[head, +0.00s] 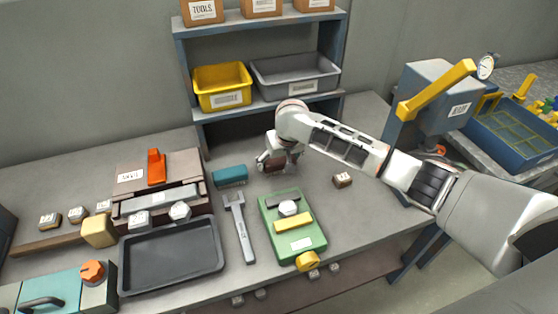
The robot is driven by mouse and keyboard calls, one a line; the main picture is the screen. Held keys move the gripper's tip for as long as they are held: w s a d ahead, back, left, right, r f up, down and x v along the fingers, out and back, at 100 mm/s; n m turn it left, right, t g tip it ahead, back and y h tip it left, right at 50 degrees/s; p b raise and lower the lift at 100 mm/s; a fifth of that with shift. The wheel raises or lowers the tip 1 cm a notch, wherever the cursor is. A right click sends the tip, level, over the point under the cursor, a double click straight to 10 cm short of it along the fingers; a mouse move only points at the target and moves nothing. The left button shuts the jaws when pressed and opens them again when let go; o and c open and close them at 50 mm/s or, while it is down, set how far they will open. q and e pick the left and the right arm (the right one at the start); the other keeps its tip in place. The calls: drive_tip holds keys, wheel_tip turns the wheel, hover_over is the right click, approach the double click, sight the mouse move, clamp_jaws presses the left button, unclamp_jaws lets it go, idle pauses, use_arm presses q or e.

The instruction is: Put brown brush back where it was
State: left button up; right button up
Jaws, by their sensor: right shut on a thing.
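My right gripper (275,158) is at the back of the workbench, in front of the shelf, pointing down. It is shut on the brown brush (276,167), which is mostly covered by the fingers. The brush is at or just above the bench top; I cannot tell whether it touches. A teal brush (230,176) lies to the left of the gripper, apart from it. My left gripper is not in view.
The shelf (258,104) holds a yellow bin (222,86) and a grey bin (296,74). A wrench (239,228), green case (293,242), black tray (171,257) and small brown block (343,180) lie nearer. A blue machine with yellow lever (436,90) stands right.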

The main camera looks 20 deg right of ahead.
drive_tip(key=o, duration=1.1)
drive_tip(key=shift+f, duration=0.1)
drive_tip(key=shift+c, duration=0.2)
drive_tip(key=v, duration=1.2)
